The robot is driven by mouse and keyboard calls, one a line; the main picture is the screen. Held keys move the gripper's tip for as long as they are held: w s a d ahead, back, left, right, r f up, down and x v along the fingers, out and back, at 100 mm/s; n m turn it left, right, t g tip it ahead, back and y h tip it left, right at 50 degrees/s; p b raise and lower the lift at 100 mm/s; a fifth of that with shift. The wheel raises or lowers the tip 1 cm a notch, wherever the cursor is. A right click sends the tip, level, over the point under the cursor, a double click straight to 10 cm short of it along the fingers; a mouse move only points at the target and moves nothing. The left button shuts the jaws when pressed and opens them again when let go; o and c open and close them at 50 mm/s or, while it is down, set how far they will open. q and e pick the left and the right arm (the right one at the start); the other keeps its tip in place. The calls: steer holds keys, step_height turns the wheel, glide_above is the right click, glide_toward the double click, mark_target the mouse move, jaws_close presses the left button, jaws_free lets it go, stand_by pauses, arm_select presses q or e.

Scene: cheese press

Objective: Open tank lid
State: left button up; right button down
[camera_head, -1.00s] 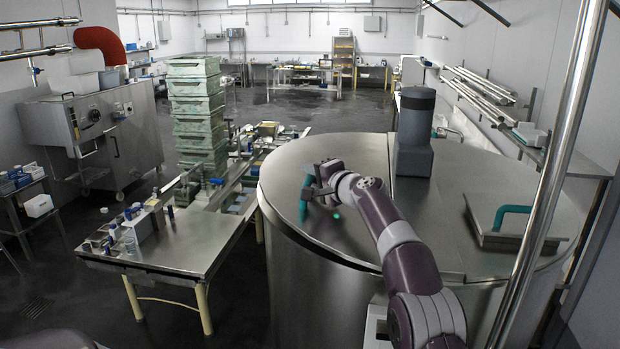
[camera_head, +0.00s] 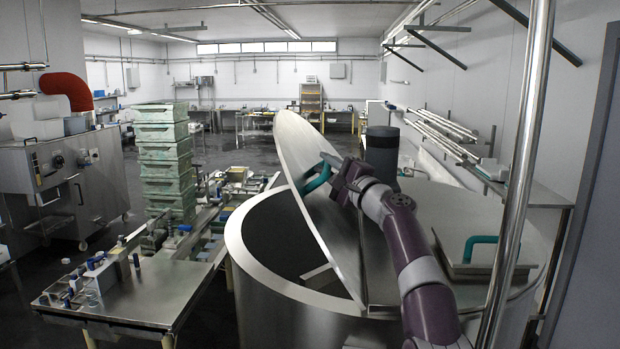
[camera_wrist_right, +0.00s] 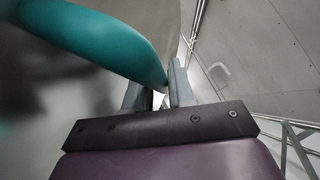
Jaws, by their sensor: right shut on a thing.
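The large steel tank (camera_head: 262,262) stands in front of me. Its left lid half (camera_head: 318,215) is tilted steeply up, and the dark inside of the tank shows beneath it. A teal handle (camera_head: 316,181) is fixed to this lid. My right gripper (camera_head: 332,168) is at the handle and shut on it. In the right wrist view the teal handle (camera_wrist_right: 95,42) runs to the gripper's fingers (camera_wrist_right: 160,88); the fingers partly hide behind it. My left gripper is not in view.
A dark grey cylinder (camera_head: 381,150) stands on the tank top. A square hatch with a second teal handle (camera_head: 481,246) lies at the right. A steel pole (camera_head: 517,175) rises in front of it. A steel table (camera_head: 130,300) and stacked green crates (camera_head: 163,160) stand left.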

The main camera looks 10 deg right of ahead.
steer(key=d, duration=0.2)
steer(key=d+r, duration=0.1)
steer(key=shift+s+d+r, duration=0.1)
steer(key=shift+s, duration=0.25)
steer(key=c, duration=1.1)
jaws_free()
steer(key=shift+s+d, duration=0.1)
steer(key=shift+s, duration=0.05)
steer(key=b+v, duration=0.7)
steer(key=b, duration=0.3)
steer(key=shift+s, duration=0.15)
